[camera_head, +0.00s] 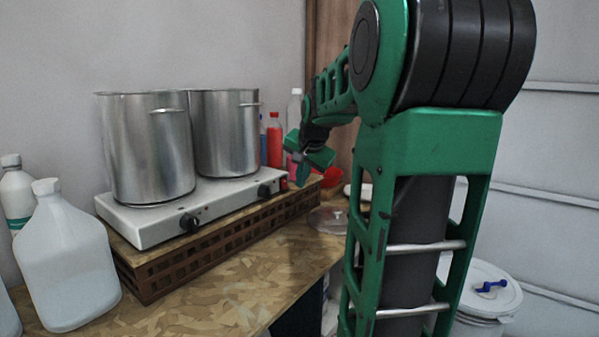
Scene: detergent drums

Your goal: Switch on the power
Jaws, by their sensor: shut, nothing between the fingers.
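A white two-burner hot plate (150,228) stands on a brown slatted wooden stand, with one steel pot (150,150) on its left half and another (225,135) on its right half. Its front face has a black left knob (190,222) and a black right knob (265,192). I cannot make out a separate power switch at this size. My gripper (301,180) is shut and empty, pointing down just right of the hot plate's right end, near the right knob. Its fingertips are small and partly lost against the things behind, so I cannot tell whether they touch anything.
White jugs (68,260) stand at the left, close to the hot plate. A red bottle (274,140) and others stand behind its right end. A clear lid (328,220) lies on the wooden worktop (225,300). A white bucket (485,290) stands lower right. The front worktop is clear.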

